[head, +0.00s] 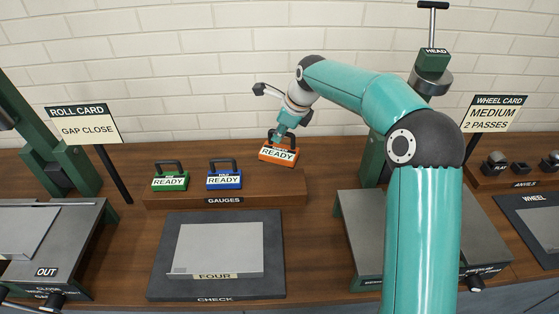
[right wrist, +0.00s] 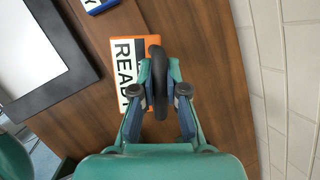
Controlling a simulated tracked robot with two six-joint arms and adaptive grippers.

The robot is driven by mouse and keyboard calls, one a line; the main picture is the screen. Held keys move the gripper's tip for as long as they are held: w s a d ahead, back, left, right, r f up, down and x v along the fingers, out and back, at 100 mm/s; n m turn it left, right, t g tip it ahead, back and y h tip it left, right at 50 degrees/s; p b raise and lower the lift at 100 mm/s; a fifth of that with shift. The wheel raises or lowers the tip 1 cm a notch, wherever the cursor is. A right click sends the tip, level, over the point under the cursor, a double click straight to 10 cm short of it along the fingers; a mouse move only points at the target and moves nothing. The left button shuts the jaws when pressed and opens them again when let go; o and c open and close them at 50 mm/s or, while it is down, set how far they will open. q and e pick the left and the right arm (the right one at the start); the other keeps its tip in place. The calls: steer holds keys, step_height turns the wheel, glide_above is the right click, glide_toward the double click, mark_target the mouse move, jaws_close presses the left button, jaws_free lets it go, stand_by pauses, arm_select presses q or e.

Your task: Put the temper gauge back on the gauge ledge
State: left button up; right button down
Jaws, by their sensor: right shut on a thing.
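An orange gauge (head: 278,154) with a READY label is at the right end of the wooden gauge ledge (head: 290,190). My right gripper (head: 281,134) is shut on its dark handle from above. In the right wrist view the handle stands between the fingertips (right wrist: 160,92), and the orange gauge body (right wrist: 130,72) is beside and beneath them. It sits slightly askew compared with the other gauges; I cannot tell whether it touches the ledge. A green gauge (head: 170,181) and a blue gauge (head: 225,179) stand on the ledge to its left. My left gripper is not in view.
A dark check plate (head: 272,285) with a grey sheet (head: 220,247) lies in front of the ledge. A roll card (head: 85,125) on a post stands at left, a wheel card (head: 492,115) at right. A green-sided machine bed (head: 362,235) is right of the check plate. A brick wall is behind.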

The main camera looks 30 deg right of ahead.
mark_target(294, 155)
step_height(294, 155, down, 9)
steer(key=shift+r, duration=0.1)
steer(key=c, duration=1.2)
jaws_free()
steer(key=shift+s, duration=0.1)
steer(key=v, duration=1.2)
steer(key=shift+b, duration=0.3)
